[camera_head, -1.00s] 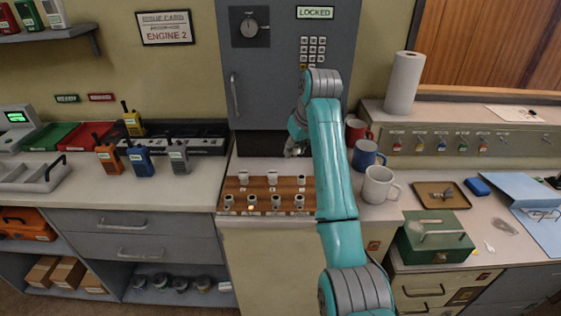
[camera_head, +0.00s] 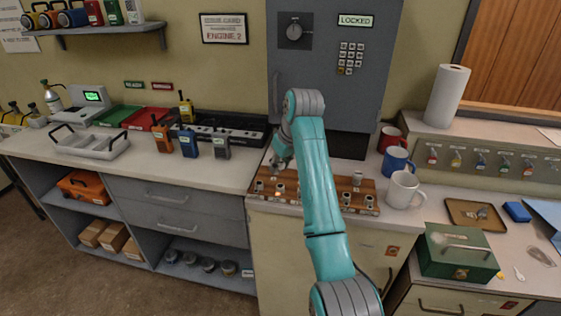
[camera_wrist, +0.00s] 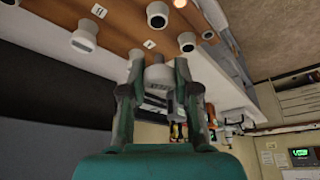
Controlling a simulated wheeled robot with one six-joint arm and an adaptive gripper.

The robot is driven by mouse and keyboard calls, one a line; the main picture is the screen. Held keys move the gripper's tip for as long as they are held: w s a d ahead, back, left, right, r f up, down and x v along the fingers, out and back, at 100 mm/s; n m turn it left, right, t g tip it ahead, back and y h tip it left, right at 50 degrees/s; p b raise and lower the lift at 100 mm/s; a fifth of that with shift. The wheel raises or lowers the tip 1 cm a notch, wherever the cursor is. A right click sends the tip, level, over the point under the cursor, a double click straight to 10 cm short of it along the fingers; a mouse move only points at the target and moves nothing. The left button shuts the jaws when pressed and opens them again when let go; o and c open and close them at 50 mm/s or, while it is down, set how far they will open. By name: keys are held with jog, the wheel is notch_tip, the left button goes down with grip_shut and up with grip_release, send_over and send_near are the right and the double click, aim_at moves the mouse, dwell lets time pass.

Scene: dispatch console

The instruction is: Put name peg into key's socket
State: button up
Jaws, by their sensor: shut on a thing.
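My gripper (camera_head: 283,163) is over the left part of the wooden peg board (camera_head: 361,190). In the wrist view, my gripper (camera_wrist: 159,72) is shut on a pale grey name peg (camera_wrist: 158,76), with small unreadable lettering. The board (camera_wrist: 122,32) fills the top of that view. It carries white-rimmed sockets with dark holes (camera_wrist: 157,13) (camera_wrist: 187,41), a white peg (camera_wrist: 84,37) and small letter tags (camera_wrist: 98,11) (camera_wrist: 149,44). The held peg is close to the board; I cannot tell whether it touches. My arm hides the middle of the board in the head view. Another pale peg (camera_head: 358,177) stands at its right.
A grey cabinet (camera_head: 345,90) rises behind the board. Mugs (camera_head: 403,189) stand to its right, beyond them a green box (camera_head: 458,252) and a strip with coloured keys (camera_head: 480,158). Radios (camera_head: 189,144) stand to the left. The left counter front is mostly clear.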

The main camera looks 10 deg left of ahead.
aim_at(279, 186)
jog(key=shift+d+f, duration=0.1)
jog(key=shift+f, duration=2.2)
jog(key=shift+f, duration=1.1)
dwell(0.5)
jog(key=o, duration=0.9)
jog(key=shift+v, duration=3)
